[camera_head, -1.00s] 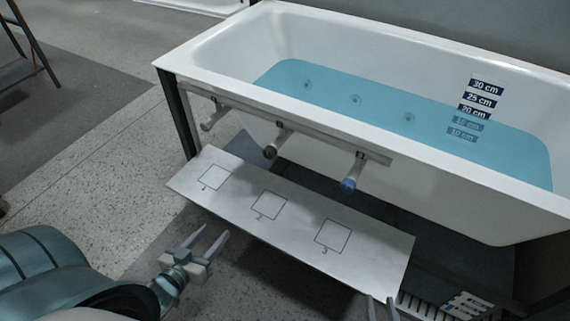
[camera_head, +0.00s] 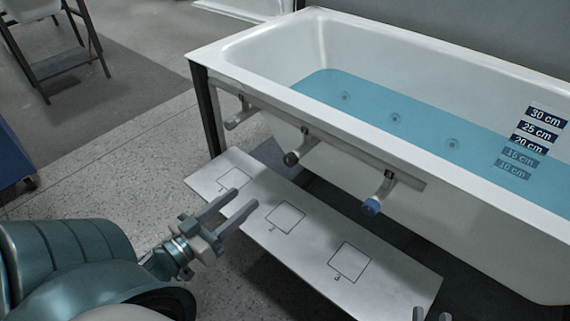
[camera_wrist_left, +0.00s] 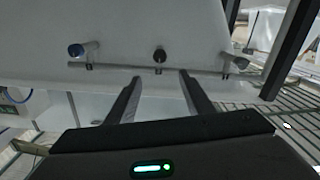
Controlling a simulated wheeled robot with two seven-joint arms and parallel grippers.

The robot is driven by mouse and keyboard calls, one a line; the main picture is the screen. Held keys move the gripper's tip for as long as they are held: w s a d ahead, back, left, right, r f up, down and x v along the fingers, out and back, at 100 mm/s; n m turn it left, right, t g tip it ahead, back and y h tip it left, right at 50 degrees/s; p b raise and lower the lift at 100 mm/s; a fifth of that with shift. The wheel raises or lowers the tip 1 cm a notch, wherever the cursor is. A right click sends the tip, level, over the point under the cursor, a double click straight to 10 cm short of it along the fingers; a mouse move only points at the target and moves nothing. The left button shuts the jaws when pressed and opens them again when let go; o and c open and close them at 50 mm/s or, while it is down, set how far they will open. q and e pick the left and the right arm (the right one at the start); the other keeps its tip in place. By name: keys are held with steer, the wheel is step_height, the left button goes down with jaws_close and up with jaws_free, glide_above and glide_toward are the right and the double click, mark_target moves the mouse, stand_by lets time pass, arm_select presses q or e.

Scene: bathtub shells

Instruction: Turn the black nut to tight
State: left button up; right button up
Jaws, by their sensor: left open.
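The black nut (camera_head: 291,158) sits on the end of the middle of three short pipes under the tub's front rim. It also shows in the left wrist view (camera_wrist_left: 159,55), beyond and roughly between my fingertips. My left gripper (camera_head: 240,203) is open and empty, over the white board, left of and nearer than the black nut, apart from it. Its two fingers show in the left wrist view (camera_wrist_left: 160,78). My right gripper (camera_head: 432,314) shows only its two spread fingertips at the bottom edge.
A blue nut (camera_head: 371,206) is on the right pipe and a grey one (camera_head: 232,124) on the left pipe. A white board (camera_head: 310,246) with numbered squares lies below. The white tub (camera_head: 480,205) holds blue water. A dark tub leg (camera_head: 207,110) stands at the left corner.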

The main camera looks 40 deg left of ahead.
mark_target(287, 162)
arm_select(q)
steer(key=w, duration=0.5)
steer(key=w+b, duration=0.1)
steer(key=w, duration=0.4)
steer(key=w+d, duration=0.1)
steer(key=w, duration=0.4)
steer(key=shift+w, duration=0.1)
steer(key=shift+w+d, duration=0.15)
steer(key=shift+w, duration=0.7)
arm_select(e)
steer(key=shift+s+a+r+t+y, duration=0.1)
steer(key=shift+s+r+t+y, duration=0.15)
steer(key=shift+r+t, duration=0.45)
steer(key=shift+s+a+r+t+y, duration=0.15)
steer(key=shift+s+r+t, duration=0.2)
steer(key=shift+r, duration=0.6)
steer(key=shift+s+d+r+t+y, duration=0.15)
steer(key=shift+s+r+t, duration=0.25)
steer(key=shift+r, duration=0.45)
steer(key=shift+w+a, duration=0.1)
arm_select(q)
steer(key=c, duration=1.1)
